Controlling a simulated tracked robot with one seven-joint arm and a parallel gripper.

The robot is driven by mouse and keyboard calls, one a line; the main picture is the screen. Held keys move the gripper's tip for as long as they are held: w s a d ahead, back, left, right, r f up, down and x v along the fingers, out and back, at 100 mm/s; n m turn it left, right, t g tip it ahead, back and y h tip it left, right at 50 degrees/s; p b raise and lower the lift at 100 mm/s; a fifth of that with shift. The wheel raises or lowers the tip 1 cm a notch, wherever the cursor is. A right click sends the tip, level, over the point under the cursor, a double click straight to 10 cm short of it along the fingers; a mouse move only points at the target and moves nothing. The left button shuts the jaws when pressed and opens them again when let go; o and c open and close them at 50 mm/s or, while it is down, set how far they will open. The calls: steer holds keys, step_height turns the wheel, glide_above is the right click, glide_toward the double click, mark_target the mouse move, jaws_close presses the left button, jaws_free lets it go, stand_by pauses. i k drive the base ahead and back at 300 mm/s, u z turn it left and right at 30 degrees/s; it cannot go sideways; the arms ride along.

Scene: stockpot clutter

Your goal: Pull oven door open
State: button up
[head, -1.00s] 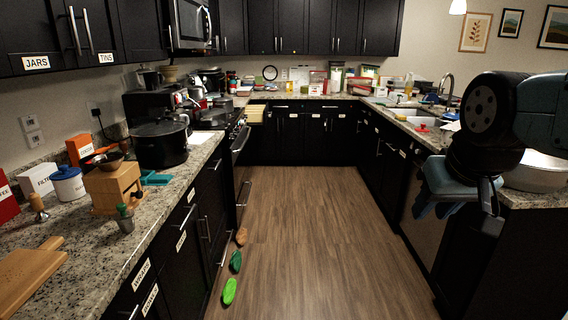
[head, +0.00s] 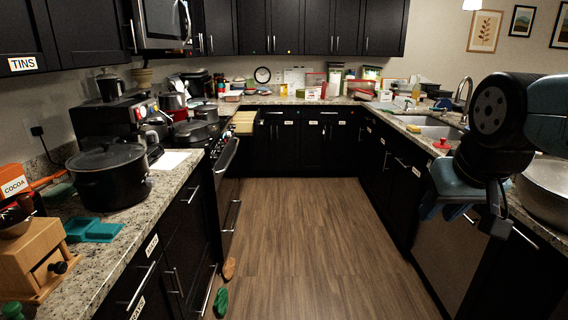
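The oven (head: 224,188) is on the left run of cabinets, past the stockpot, and I see its front at a steep angle. A metal bar handle (head: 228,154) runs along its upper front, and the door looks closed. My arm is folded at the right side of the head view. My gripper (head: 462,205) hangs there in front of the right counter, far from the oven. Its fingers are dark and partly hidden by the wrist, so I cannot tell whether it is open.
The wooden floor (head: 300,235) between the counters is clear in the middle. A black stockpot (head: 110,175) stands on the left counter. A large metal bowl (head: 543,188) sits on the right counter beside my arm.

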mark_target(222, 180)
steer(key=u, duration=0.15)
steer(key=i, duration=2.15)
steer(key=u, duration=0.4)
steer(key=i, duration=1.65)
steer(key=u, duration=0.25)
